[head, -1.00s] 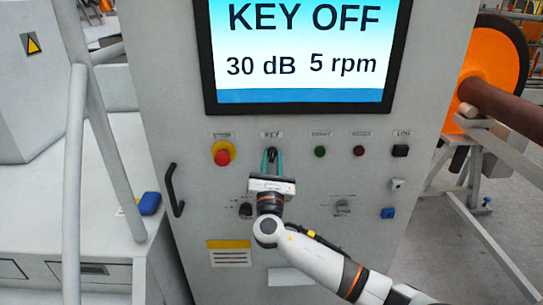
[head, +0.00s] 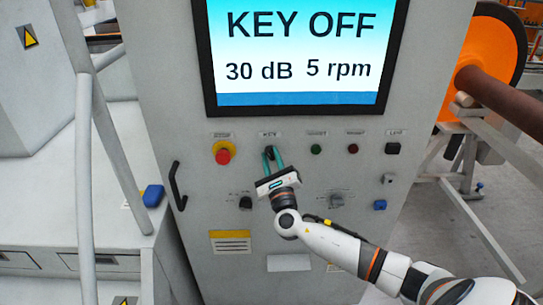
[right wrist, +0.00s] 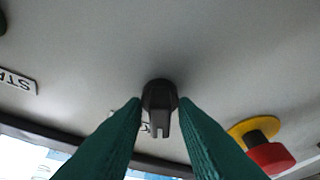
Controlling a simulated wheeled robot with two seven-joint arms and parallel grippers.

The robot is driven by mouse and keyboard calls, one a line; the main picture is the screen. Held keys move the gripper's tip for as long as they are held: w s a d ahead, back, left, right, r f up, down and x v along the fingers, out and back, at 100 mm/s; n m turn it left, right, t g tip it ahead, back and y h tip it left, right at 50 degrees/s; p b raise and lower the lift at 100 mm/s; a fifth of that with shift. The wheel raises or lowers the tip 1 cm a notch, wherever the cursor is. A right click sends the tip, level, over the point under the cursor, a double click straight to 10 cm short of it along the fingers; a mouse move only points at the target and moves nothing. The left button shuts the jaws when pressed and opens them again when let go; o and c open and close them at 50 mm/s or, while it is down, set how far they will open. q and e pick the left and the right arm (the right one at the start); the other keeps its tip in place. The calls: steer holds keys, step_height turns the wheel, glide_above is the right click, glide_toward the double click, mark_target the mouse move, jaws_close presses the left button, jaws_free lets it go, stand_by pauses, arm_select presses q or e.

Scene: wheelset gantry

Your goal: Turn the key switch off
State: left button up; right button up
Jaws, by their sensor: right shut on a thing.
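The key switch (head: 268,149) is a small black knob under a label on the grey cabinet front, below the screen. My right gripper (head: 271,157) has its teal fingers shut on the knob, one on each side, and its body is tilted. The right wrist view shows the dark key switch (right wrist: 160,104) between the green fingertips (right wrist: 160,103), with a slotted part hanging from it. The screen (head: 297,55) reads KEY OFF, 30 dB and 5 rpm. My left gripper is not in view.
A red emergency stop button (head: 223,155) on a yellow ring is left of the key. A green button (head: 316,149) and a dark red one (head: 353,148) are to the right. A black handle (head: 178,186) sticks out at the left. An orange wheel (head: 485,55) stands at right.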

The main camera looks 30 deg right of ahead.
steer(key=shift+y, duration=0.3)
steer(key=o, duration=0.7)
steer(key=b+v, duration=0.3)
steer(key=v, duration=0.9)
steer(key=shift+b, duration=0.4)
steer(key=shift+f, duration=0.15)
